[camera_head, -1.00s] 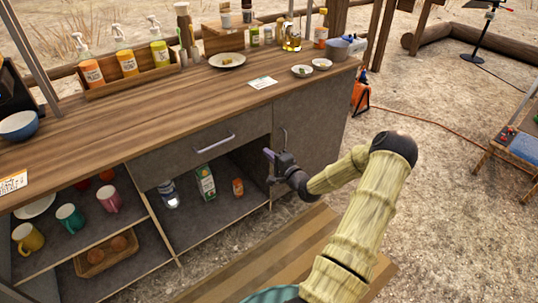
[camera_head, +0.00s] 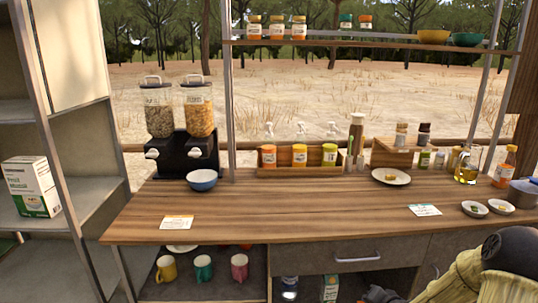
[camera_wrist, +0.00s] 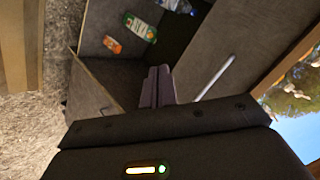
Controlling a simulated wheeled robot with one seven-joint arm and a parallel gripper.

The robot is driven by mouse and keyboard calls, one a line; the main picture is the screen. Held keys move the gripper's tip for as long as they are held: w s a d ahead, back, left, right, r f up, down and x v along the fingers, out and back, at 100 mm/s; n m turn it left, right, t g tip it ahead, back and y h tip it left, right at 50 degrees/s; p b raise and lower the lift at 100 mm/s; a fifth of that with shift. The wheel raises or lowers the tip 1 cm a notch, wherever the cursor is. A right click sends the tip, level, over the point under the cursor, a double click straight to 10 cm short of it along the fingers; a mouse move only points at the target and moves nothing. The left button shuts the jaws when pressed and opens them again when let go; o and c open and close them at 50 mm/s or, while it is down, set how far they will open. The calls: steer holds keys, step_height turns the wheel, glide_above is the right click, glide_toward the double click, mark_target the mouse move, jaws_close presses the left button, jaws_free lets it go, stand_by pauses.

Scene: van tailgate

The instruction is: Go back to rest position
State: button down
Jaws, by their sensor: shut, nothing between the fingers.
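My gripper (camera_head: 374,293) shows at the bottom edge of the head view, in front of the counter's lower cupboard and below the drawer. In the wrist view its two fingers (camera_wrist: 157,86) lie together, shut with nothing between them. They point toward the open cupboard, beside the drawer front with its bar handle (camera_wrist: 215,78). My yellowish arm fills the lower right corner of the head view. Most of the gripper is cut off or hidden there.
The wooden counter (camera_head: 300,215) carries a blue bowl (camera_head: 202,180), a dispenser (camera_head: 187,152) and a bottle rack. In the wrist view, a carton (camera_wrist: 140,27) and an orange jar (camera_wrist: 112,45) stand inside the cupboard. An open cupboard door (camera_wrist: 92,98) is close to the fingers.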

steer(key=s+a+r+n+g+h, duration=0.1)
steer(key=s+a+r+n+g, duration=0.15)
steer(key=s+a+r, duration=0.35)
steer(key=s+a+r+n+g, duration=0.2)
steer(key=s+a+n, duration=0.15)
steer(key=s, duration=0.55)
steer(key=s+a+r+n+g+h, duration=0.1)
steer(key=s+a+r+n+g, duration=0.3)
steer(key=s, duration=0.3)
step_height(320, 180, up, 22)
steer(key=a+m+t+p, duration=0.1)
steer(key=p, duration=2.2)
